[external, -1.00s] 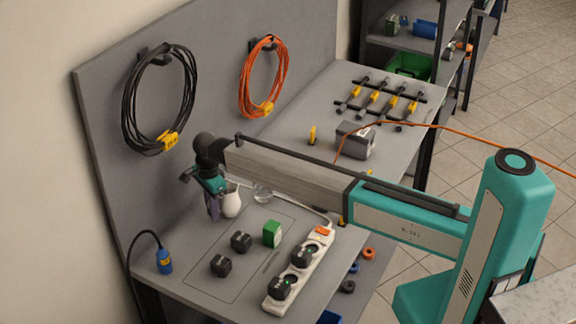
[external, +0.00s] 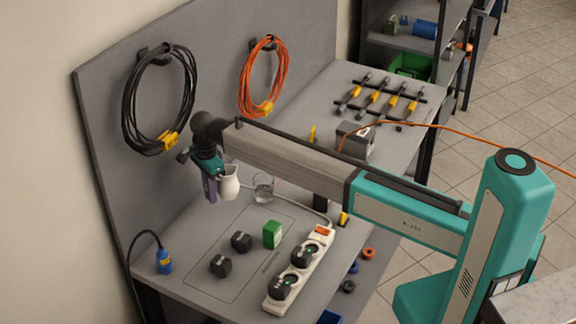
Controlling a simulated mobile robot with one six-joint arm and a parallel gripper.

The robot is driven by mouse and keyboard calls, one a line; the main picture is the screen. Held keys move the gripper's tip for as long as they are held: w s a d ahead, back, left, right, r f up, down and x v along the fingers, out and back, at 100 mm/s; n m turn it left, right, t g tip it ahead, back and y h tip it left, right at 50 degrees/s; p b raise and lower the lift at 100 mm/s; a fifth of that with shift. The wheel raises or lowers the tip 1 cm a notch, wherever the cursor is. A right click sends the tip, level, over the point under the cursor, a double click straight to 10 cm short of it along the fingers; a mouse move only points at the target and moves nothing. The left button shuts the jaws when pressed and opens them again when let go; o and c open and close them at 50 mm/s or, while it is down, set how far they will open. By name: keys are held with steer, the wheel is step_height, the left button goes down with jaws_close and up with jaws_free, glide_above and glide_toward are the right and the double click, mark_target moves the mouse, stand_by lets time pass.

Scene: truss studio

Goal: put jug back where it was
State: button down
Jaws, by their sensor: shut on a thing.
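The white jug (external: 230,183) is upright at the end of my arm, to the left of a clear glass (external: 263,188). My gripper (external: 212,188) is shut on the jug and holds it above the bench (external: 190,262), near the back panel. The exact contact at the handle is too small to tell.
A power strip (external: 318,255) with black plugs stands at the front right. A green block (external: 272,234) and two black blocks (external: 240,241) lie within a marked outline. A blue connector (external: 165,262) stands at the left. Coiled cables (external: 188,100) hang on the panel.

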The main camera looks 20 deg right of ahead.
step_height(320, 180, up, 6)
steer(key=w+d+n+b, duration=0.3)
steer(key=w+d+b, duration=0.35)
steer(key=d, duration=0.65)
steer(key=w+d+n+b, duration=0.2)
steer(key=w+d+b, duration=0.45)
steer(key=d, duration=0.75)
steer(key=f, duration=0.1)
steer(key=w+f+p, duration=0.1)
steer(key=w+f, duration=0.1)
steer(key=f, duration=0.1)
steer(key=shift+a+f, duration=0.1)
steer(key=shift+p, duration=0.3)
steer(key=shift+f+p, duration=0.95)
steer(key=shift+f, duration=2.15)
steer(key=shift+f+p, duration=0.65)
steer(key=shift+f, duration=1.25)
